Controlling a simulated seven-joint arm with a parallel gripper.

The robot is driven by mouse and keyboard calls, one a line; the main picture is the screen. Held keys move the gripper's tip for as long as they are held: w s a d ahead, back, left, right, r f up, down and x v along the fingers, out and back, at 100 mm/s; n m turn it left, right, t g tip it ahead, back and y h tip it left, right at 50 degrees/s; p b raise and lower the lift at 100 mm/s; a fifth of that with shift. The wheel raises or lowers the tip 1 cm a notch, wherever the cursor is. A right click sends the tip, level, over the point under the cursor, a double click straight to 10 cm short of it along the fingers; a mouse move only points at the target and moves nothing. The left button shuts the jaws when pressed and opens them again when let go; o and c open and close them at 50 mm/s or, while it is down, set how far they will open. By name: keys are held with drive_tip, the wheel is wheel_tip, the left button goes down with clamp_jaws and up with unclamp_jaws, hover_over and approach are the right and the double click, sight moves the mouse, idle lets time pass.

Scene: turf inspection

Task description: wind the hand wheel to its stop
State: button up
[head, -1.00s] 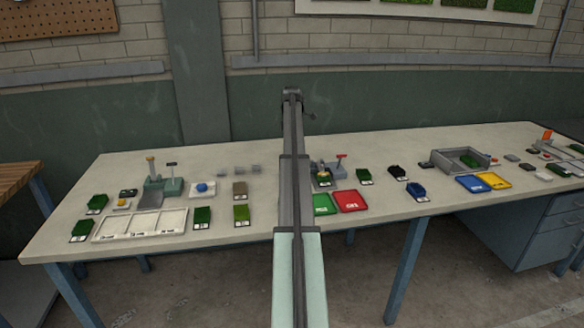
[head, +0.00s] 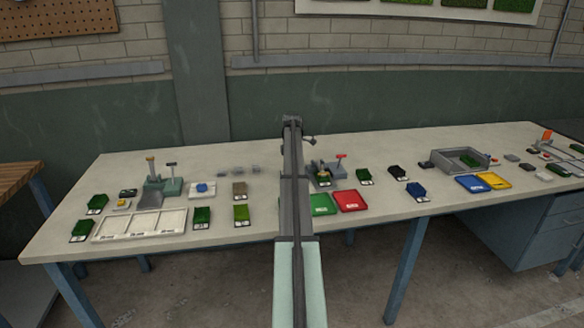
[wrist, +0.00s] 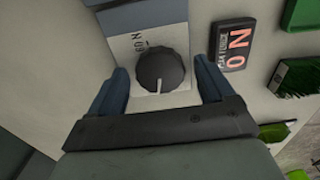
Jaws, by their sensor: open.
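In the wrist view a dark, round, ribbed knob (wrist: 162,71) with a white pointer line sits on a white plate with lettering. It is the only wheel-like part I can make out. My gripper (wrist: 160,76) is open, with one blue finger on each side of the knob. The fingers look apart from it, though contact on the far sides cannot be judged. In the head view my arm covers the middle of the bench, so the knob and my fingertips are hidden there.
A dark display with orange characters (wrist: 236,45) lies right of the knob. A green tray (head: 323,204) and a red tray (head: 350,201) lie right of my arm. A fixture with a red-topped post (head: 341,157) stands behind them. Turf samples and a white sorting tray (head: 140,225) lie left.

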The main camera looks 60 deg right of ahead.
drive_tip(key=c, duration=1)
drive_tip(key=shift+c, duration=0.2)
